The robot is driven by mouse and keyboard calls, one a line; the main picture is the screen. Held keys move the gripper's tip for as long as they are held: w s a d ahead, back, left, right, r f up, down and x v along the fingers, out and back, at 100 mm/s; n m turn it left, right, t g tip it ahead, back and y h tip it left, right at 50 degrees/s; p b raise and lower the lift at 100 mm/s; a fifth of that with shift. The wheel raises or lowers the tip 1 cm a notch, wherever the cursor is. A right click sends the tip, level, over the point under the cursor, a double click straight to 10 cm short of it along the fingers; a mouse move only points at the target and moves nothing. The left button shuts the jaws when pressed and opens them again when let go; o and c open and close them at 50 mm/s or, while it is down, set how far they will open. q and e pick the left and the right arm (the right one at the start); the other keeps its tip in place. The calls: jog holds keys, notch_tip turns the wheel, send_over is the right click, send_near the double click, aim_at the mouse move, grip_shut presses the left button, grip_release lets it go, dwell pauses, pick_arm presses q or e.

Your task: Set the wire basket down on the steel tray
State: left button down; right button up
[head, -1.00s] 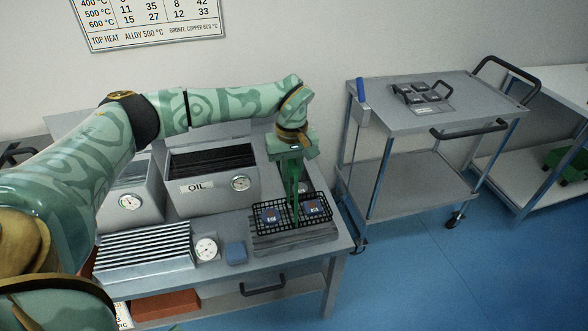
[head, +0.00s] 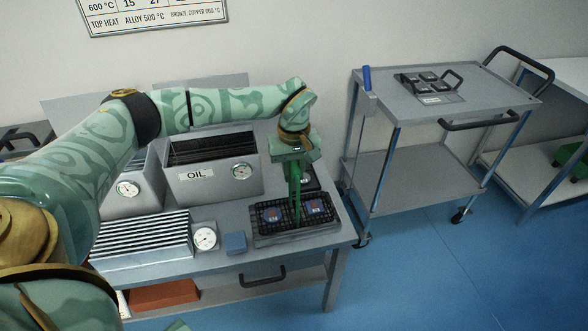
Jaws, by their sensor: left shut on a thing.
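The black wire basket (head: 320,209) holds blue-and-brown blocks, in two groups either side of its middle. My left gripper (head: 296,213) points straight down, shut on the middle of the basket. The basket is level and sits low over the grey steel tray (head: 300,238), whose front edge shows below it near the table's right end. The basket hides most of the tray. I cannot tell whether its underside bears fully on it. My right gripper is not in view.
A grey bin marked OIL (head: 212,187) stands behind. A ribbed metal block (head: 142,241), a round dial (head: 205,238) and a small blue block (head: 235,243) lie left of the tray. A trolley (head: 450,115) stands to the right, beyond a floor gap.

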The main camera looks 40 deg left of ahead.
pick_arm(q)
jog(key=shift+f, duration=0.1)
jog(key=c, duration=1.2)
grip_release()
notch_tip(320, 180, up, 16)
jog(key=p, duration=0.5)
jog(key=shift+p, duration=0.35)
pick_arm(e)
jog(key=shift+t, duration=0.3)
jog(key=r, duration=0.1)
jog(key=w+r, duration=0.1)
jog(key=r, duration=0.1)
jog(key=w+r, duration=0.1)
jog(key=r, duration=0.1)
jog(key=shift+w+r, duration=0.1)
